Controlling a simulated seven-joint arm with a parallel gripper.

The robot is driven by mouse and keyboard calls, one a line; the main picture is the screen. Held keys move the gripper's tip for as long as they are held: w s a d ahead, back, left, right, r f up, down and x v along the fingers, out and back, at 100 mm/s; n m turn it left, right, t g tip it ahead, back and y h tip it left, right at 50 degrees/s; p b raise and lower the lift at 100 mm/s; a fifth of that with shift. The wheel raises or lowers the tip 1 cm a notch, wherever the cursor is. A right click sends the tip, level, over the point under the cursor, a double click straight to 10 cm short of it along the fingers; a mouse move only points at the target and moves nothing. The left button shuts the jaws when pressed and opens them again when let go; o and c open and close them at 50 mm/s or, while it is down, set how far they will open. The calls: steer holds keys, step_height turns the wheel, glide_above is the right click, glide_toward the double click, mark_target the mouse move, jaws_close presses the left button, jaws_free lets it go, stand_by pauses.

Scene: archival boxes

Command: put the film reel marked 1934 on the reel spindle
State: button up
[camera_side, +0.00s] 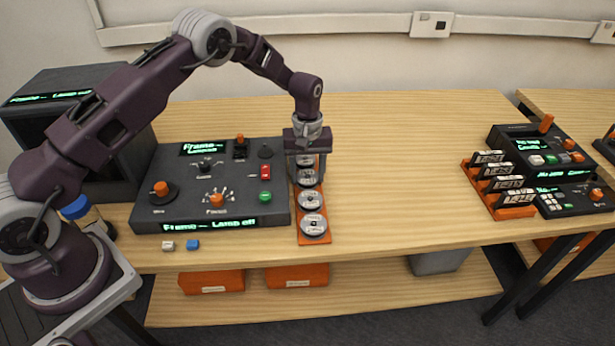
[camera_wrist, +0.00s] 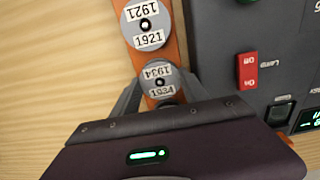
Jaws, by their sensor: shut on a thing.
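The film reel marked 1934 (camera_wrist: 159,74) is a small grey disc with white labels and a dark centre hole. It is between the two fingers of my gripper (camera_wrist: 158,88), which is shut on it. In the side view my gripper (camera_side: 307,170) points down over the back part of an orange rack (camera_side: 301,238). The 1934 reel appears to be at its place in the rack; I cannot tell whether it is lifted. The reel marked 1921 (camera_wrist: 148,26) sits beside it.
The dark console (camera_side: 240,215) with knobs, a red switch (camera_side: 265,172) and a green button (camera_side: 265,197) is left of the rack. Bare table (camera_side: 400,180) lies to the right, before another orange rack (camera_side: 515,212).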

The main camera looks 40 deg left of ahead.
step_height(320, 180, up, 9)
glide_toward(265, 141)
steer(key=s+d, duration=0.2)
steer(key=s+d+r, duration=0.1)
steer(key=d, duration=0.1)
steer(key=shift+s+d+r, duration=0.1)
steer(key=shift+s+r, duration=0.05)
steer(key=shift+s, duration=0.2)
steer(key=shift+f, duration=1.45)
steer(key=shift+f, duration=0.9)
steer(key=shift+f, duration=0.8)
steer(key=shift+f, duration=0.35)
